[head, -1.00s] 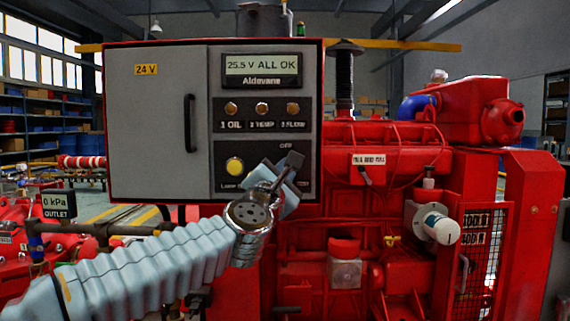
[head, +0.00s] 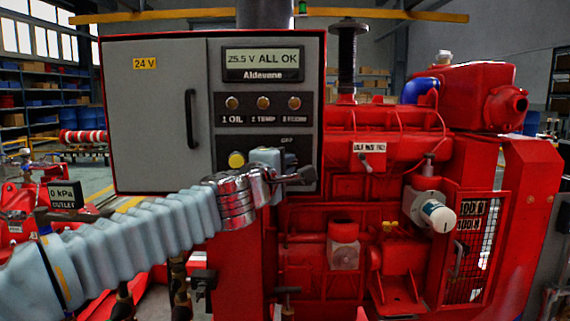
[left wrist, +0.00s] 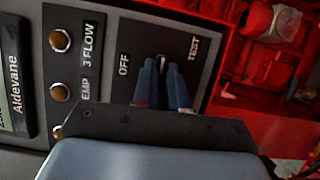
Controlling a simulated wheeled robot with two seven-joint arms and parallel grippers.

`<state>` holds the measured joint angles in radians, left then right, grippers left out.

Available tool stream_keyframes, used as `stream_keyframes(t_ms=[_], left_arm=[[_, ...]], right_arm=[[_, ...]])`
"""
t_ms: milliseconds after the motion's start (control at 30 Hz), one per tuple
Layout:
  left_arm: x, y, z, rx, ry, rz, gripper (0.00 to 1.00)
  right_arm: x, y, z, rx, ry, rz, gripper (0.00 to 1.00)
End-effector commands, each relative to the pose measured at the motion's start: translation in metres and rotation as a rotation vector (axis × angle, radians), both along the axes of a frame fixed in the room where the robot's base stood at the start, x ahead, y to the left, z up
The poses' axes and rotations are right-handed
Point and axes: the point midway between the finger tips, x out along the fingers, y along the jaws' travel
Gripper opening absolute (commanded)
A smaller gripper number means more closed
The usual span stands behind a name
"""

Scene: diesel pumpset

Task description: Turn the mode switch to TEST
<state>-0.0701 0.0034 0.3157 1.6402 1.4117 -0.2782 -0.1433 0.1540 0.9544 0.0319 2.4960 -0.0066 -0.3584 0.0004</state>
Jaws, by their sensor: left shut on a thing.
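The mode switch (left wrist: 161,62) is on the dark lower panel of the grey control box. In the left wrist view its small handle shows between the blue fingertips of my left gripper (left wrist: 166,72). The OFF label (left wrist: 123,65) is to the left of the fingers and the TEST label (left wrist: 193,48) to the right. In the head view my left gripper (head: 280,165) is at the panel, shut on the switch, and covers most of it; only OFF (head: 287,140) reads above it. I cannot tell exactly where the switch points. My right gripper is not in view.
The control box (head: 155,130) has a display (head: 262,62) reading 25.5 V ALL OK, three round lamps (head: 263,102) and a yellow button (head: 236,160) left of my gripper. The red engine (head: 370,200) stands to the right, close to my gripper.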

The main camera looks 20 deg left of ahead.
Motion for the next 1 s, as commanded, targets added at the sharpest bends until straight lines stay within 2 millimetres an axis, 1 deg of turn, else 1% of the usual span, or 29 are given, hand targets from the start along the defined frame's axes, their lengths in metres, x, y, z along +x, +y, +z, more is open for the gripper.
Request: stream_keyframes(t_ms=[300, 633, 667, 800, 1000], left_arm=[[0.0003, -0.0008, -0.0015, 0.049, 0.015, -0.001, 0.00], [0.0005, -0.0006, -0.0019, 0.051, 0.016, 0.000, 0.00], [0.0005, -0.0006, -0.0019, 0.051, 0.016, 0.000, 0.17], [0.0004, -0.0004, -0.0013, 0.050, 0.015, 0.000, 0.38], [0.0002, -0.0001, -0.0006, 0.049, 0.015, 0.001, 0.38]], right_arm=[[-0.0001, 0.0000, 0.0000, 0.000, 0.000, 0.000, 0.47], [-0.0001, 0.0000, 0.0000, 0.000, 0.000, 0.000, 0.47], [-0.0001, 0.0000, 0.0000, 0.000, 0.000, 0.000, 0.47], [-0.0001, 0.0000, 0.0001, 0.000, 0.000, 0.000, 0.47], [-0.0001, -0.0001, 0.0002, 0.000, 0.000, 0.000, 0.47]])
